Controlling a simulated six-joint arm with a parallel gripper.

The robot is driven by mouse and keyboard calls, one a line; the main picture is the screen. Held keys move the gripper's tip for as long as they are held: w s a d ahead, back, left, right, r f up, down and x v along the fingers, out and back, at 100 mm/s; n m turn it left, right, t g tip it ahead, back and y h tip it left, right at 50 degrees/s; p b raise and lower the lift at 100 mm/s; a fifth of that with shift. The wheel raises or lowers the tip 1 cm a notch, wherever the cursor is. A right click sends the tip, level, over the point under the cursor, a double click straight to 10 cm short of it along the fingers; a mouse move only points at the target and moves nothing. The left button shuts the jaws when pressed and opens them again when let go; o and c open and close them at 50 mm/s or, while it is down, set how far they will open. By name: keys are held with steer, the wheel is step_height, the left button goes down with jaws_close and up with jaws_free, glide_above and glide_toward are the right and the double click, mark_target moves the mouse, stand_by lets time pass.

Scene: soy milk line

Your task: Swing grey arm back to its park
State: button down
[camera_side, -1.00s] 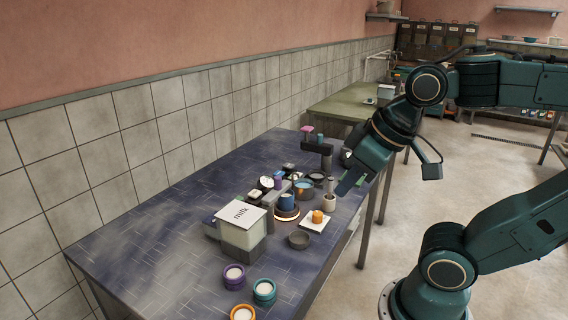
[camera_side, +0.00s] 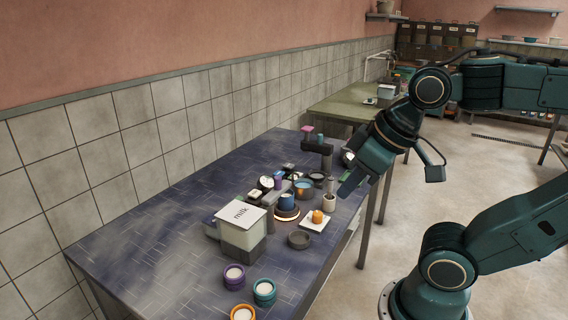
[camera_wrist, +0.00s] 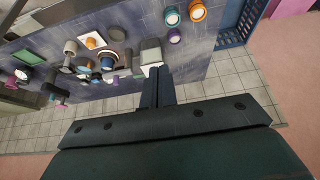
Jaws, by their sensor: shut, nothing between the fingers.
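My gripper (camera_side: 349,187) is shut and empty, above the right edge of the blue table, near the white cup. Its closed fingers (camera_wrist: 157,88) also show in the wrist view. A dark grey arm on a post (camera_side: 316,146) stands at the far end of the table, apart from my fingers. A grey bar (camera_side: 271,201) lies between the milk box (camera_side: 240,213) and the blue cup (camera_side: 287,200). I cannot tell for certain which of these is the task's grey arm, and no park mark is clear.
A white plate (camera_side: 308,226) with an orange item, a dark round dish (camera_side: 299,240) and a light cup (camera_side: 329,203) crowd the table's right side. Several coloured jars (camera_side: 264,291) stand at the front. The table's left part (camera_side: 130,240) is clear.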

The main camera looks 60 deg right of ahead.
steer(key=c, duration=1.3)
jaws_free()
steer(key=shift+w+r, duration=0.15)
steer(key=shift+c, duration=0.2)
steer(key=shift+o, duration=0.4)
steer(key=shift+w+d+r, duration=0.1)
steer(key=shift+w+r, duration=0.05)
steer(key=shift+w, duration=0.1)
steer(key=w+d+r+g, duration=0.2)
steer(key=w+d, duration=0.2)
steer(key=w, duration=0.4)
steer(key=w+d+r+g, duration=0.15)
steer(key=w+d, duration=0.25)
steer(key=w, duration=0.4)
steer(key=w+d+f+n+g, duration=0.1)
steer(key=w+d+f+g, duration=0.1)
steer(key=w+d+f, duration=0.6)
steer(key=w+d, duration=0.3)
steer(key=d, duration=0.3)
steer(key=shift+w+d+f+n, duration=0.15)
steer(key=shift+d+f+n, duration=0.05)
steer(key=shift+n, duration=0.2)
